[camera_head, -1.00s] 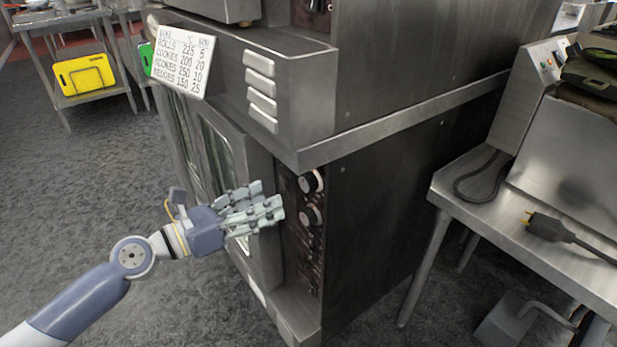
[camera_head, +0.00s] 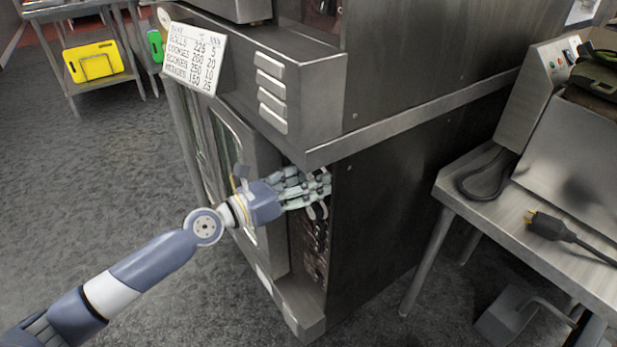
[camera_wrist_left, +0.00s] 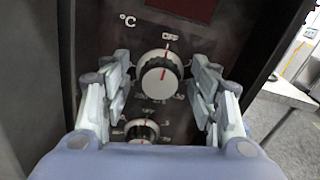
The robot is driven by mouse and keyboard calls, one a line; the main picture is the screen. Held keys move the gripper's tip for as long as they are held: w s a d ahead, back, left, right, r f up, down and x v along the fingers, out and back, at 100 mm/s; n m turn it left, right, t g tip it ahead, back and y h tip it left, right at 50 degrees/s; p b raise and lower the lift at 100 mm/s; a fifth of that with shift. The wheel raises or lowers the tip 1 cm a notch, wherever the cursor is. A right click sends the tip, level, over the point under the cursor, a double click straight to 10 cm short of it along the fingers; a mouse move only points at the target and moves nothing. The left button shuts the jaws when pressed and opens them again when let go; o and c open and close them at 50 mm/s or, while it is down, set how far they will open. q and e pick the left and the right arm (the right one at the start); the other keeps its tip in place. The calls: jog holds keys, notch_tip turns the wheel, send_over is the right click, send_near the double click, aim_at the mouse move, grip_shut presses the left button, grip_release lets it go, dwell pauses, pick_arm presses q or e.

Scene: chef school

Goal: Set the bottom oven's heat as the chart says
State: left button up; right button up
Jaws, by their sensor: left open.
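The chart (camera_head: 194,58) is a white card at the upper left of the oven, with handwritten rows of bake names and numbers, among them 225, 200, 250 and 150. The bottom oven (camera_head: 385,210) has a dark control strip (camera_head: 312,260) on its front edge. My left gripper (camera_head: 322,187) is open at the top of this strip. In the left wrist view the upper knob (camera_wrist_left: 160,78), beside a °C mark, is between the open fingers, which look apart from it. Its red line points up towards a small label. A lower knob (camera_wrist_left: 143,131) is partly hidden by my gripper.
A steel table (camera_head: 480,215) with a plug and cable (camera_head: 550,228) stands to the right. A ledge (camera_head: 420,115) juts out above the control strip. A yellow board (camera_head: 93,62) is on a far shelf. The floor at left is clear.

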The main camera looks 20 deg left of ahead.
pick_arm(q)
jog(key=c, duration=1.1)
jog(key=shift+o, duration=0.2)
